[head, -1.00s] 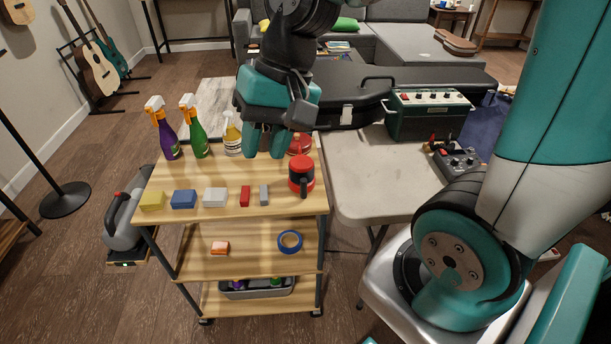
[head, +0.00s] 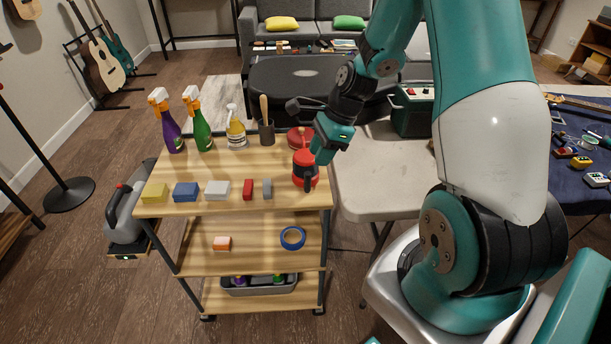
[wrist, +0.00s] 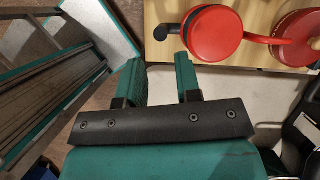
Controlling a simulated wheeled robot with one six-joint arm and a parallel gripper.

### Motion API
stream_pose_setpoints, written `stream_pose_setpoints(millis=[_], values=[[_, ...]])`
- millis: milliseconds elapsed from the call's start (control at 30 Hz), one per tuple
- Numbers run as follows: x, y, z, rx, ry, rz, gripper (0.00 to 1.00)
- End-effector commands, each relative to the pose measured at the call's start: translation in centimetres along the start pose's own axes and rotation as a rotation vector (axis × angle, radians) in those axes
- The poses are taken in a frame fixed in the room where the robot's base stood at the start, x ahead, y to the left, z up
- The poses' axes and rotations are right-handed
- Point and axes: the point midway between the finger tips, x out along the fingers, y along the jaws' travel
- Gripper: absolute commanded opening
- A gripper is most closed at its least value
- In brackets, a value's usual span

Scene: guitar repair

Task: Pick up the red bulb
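A red, rounded container with a black handle (head: 305,168) stands at the front right of the cart's top. Behind it is a second red round item (head: 300,138). In the wrist view the container's red round top (wrist: 213,35) is near the upper middle, with the second red item (wrist: 300,36) at the upper right. I cannot tell which one is called the bulb. My gripper (wrist: 160,62) has its two green fingers apart with nothing between them. In the head view my gripper (head: 324,150) is close to the container's right side and partly covers it.
The wooden cart top (head: 232,168) also holds spray bottles (head: 200,125), a dark cup (head: 266,132) and several small blocks (head: 216,190). A pale table (head: 375,175) stands at the right, with a green amplifier (head: 412,112) behind.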

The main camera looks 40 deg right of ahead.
Motion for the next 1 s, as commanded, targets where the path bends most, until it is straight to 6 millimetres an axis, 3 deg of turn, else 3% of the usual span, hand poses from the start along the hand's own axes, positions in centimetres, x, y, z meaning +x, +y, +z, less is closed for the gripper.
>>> stream_pose_setpoints(millis=[100,267,600,867,1000], values=[[1.6,0.0,0.1,-0.001,-0.001,0.002,0.32],[2.5,0.0,0.1,-0.001,-0.001,0.002,0.32],[7.0,-0.1,0.2,-0.001,0.0,0.001,0.32],[7.3,-0.2,0.2,-0.001,0.0,-0.001,0.32],[7.3,-0.2,0.2,-0.001,0.0,-0.001,0.02]])
